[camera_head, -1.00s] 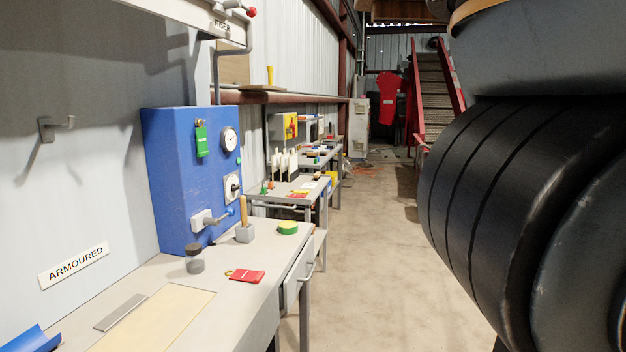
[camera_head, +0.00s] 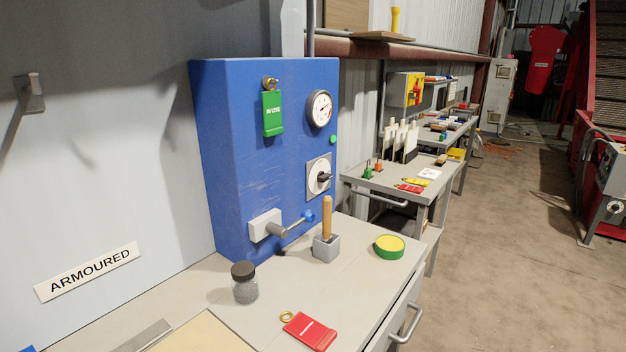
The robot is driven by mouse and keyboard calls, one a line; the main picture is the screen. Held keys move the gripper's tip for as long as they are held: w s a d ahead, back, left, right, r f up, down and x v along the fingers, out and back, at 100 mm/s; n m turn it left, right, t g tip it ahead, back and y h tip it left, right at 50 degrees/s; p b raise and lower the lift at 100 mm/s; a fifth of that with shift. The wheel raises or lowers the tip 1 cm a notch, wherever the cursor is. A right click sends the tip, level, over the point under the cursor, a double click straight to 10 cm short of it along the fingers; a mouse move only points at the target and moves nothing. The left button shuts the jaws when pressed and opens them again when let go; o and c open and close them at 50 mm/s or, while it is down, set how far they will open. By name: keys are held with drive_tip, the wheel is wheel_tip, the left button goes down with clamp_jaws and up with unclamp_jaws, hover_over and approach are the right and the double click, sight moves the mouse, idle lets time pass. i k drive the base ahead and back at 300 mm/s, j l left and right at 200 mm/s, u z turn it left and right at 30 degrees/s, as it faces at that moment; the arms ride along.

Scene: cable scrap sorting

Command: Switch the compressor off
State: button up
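The blue compressor box (camera_head: 232,150) stands at the back of the near bench against the wall. Its front carries a round gauge (camera_head: 320,108), a small green light or button (camera_head: 333,139), and a black rotary switch (camera_head: 322,178) on a pale square plate. A green tag (camera_head: 272,114) hangs from a brass hook near its top. A grey block with a lever (camera_head: 278,229) ending in a blue knob sits low on the front. The tag's small text seems to read "IN USE". My gripper is outside the view.
More benches (camera_head: 392,180) line the wall behind. Open floor (camera_head: 480,260) lies to the right.

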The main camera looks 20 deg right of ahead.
sight(322, 177)
drive_tip(key=i+l, duration=0.5)
drive_tip(key=l, duration=0.25)
drive_tip(key=i+l, duration=0.2)
drive_tip(key=l, duration=0.15)
drive_tip(key=i+l+u, duration=0.1)
drive_tip(key=i+l, duration=0.4)
drive_tip(key=l, duration=0.25)
